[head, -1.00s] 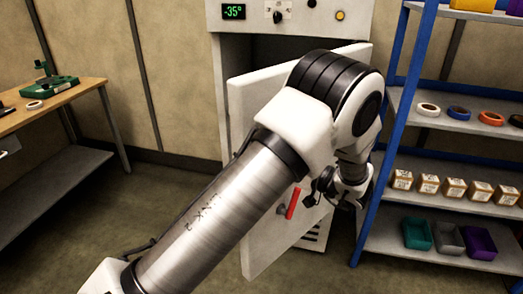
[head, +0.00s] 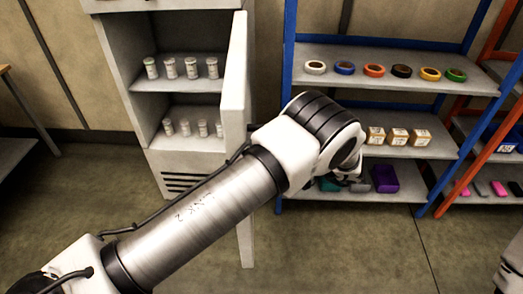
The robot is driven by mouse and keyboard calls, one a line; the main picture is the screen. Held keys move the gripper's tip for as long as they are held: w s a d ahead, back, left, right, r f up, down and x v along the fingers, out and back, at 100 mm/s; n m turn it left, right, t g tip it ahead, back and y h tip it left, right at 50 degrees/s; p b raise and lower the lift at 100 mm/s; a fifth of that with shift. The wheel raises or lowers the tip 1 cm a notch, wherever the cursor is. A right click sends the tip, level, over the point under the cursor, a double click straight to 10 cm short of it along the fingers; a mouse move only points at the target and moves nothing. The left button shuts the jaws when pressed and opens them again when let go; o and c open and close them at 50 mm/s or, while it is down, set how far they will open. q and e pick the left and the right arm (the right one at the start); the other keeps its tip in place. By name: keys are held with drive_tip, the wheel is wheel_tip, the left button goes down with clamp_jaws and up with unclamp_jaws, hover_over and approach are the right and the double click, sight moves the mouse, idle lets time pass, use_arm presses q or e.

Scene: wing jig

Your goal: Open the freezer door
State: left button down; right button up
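The white freezer (head: 165,5) stands left of centre with its door (head: 236,85) swung wide open. The door is seen nearly edge-on, pointing toward me at the right side of the cabinet. Inside, several small white vials (head: 192,68) stand on two shelves. My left arm crosses in front of the lower door. My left gripper (head: 345,180) is mostly hidden behind its own wrist, to the right of the door, and its fingers cannot be made out. The door handle is not visible. My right gripper is not in view.
A blue-framed rack (head: 288,75) with tape rolls (head: 373,70), small boxes (head: 396,137) and bins (head: 385,178) stands right of the freezer, close behind my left wrist. An orange-framed rack (head: 470,150) is farther right. The floor in front (head: 350,250) is clear.

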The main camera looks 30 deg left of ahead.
use_arm(q)
drive_tip(key=shift+w+d, duration=0.2)
drive_tip(key=shift+d, duration=0.05)
drive_tip(key=c, duration=1.1)
unclamp_jaws()
